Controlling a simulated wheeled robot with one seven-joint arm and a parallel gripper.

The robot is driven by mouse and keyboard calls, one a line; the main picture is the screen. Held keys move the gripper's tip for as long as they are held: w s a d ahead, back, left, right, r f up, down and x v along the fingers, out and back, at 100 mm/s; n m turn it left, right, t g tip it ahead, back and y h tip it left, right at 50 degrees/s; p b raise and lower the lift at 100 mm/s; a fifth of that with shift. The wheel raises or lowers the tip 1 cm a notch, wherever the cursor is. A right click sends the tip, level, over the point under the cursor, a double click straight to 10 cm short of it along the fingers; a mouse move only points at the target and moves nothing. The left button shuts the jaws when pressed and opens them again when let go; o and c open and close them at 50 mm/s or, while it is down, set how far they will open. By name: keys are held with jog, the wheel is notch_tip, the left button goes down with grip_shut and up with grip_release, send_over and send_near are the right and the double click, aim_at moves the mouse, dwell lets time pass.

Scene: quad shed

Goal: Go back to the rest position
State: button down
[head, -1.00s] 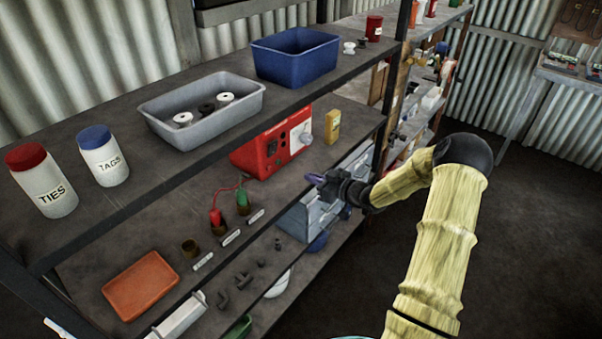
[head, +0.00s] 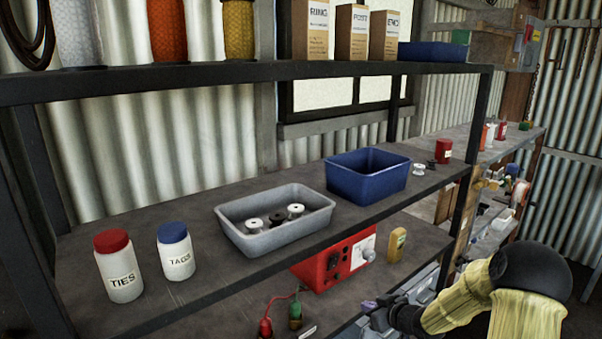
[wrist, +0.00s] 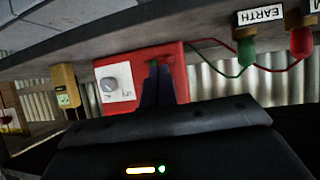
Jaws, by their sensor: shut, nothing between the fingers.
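My gripper (head: 372,305) is at the lower right in the head view, shut and empty, just in front of the middle shelf. My yellow arm reaches in from the right. In the wrist view, the dark closed fingers (wrist: 157,82) overlap a red box with a white dial panel (wrist: 115,86). The same red box (head: 321,268) stands on the middle shelf in the head view, left of and beyond my gripper. I cannot tell the exact gap between fingers and box.
Above my gripper, the shelf board carries a blue bin (head: 368,182), a grey tray (head: 259,240) with spools and two jars. A yellow tester (head: 396,245) stands right of the red box. Green (head: 295,313) and red (head: 265,327) clamps are left of my gripper. A dark post (head: 471,165) rises nearby.

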jog(key=s+a+r+m+g+h, duration=0.1)
jog(key=s+r+m+g+h, duration=0.1)
jog(key=s, duration=0.7)
jog(key=s+a+r+m+g+h, duration=0.2)
jog(key=s+r+g, duration=0.1)
jog(key=s, duration=0.7)
jog(key=s+a+r+m+g+h, duration=0.1)
jog(key=s+r+m+g+h, duration=0.1)
jog(key=s, duration=0.7)
jog(key=shift+s+a+r+g, duration=0.3)
jog(key=shift+s+r+g, duration=0.1)
jog(key=shift+r, duration=0.05)
